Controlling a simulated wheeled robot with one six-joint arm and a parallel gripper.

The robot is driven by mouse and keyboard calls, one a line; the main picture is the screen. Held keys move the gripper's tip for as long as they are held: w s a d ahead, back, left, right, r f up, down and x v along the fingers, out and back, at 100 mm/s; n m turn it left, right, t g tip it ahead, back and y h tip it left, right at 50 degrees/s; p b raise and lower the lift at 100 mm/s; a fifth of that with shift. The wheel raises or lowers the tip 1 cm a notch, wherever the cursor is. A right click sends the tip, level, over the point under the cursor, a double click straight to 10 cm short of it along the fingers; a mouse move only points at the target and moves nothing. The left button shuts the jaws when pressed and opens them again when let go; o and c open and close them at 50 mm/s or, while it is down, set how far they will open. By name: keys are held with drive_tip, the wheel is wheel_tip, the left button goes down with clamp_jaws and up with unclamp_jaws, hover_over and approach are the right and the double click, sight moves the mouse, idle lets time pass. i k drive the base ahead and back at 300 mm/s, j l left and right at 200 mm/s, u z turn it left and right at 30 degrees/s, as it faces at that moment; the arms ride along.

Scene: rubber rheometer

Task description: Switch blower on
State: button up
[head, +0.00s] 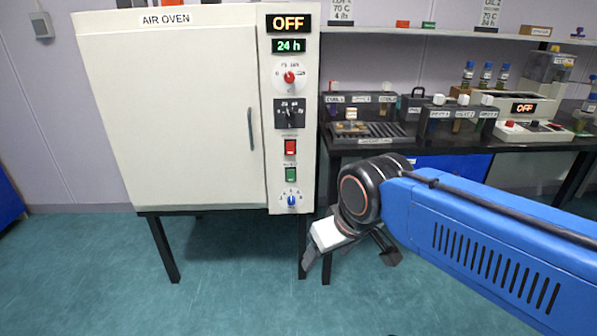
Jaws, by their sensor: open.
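The air oven (170,110) is a white cabinet on dark legs at the left, its door shut. Its control strip carries a red rocker switch (290,147) and, below it, a green rocker switch (291,174). The small labels above them are too blurred to read, so I cannot tell for certain which is the blower's. The upper display (289,22) reads OFF. My gripper (350,258) hangs below and to the right of the strip, apart from the oven, with its fingers spread and nothing visible between them.
A red knob (290,77), a black dial (289,113) and a blue knob (291,200) share the strip. The door handle (251,129) is just left of it. A dark bench (345,149) with racks and instruments stands close at right. Open floor lies in front.

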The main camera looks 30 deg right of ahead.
sight(290, 173)
drive_tip(key=k+l, duration=0.1)
drive_tip(key=l, duration=0.4)
drive_tip(key=l+u, duration=0.1)
drive_tip(key=l, duration=0.4)
drive_tip(key=k+l+u, duration=0.1)
drive_tip(key=l, duration=0.35)
drive_tip(key=k, duration=0.05)
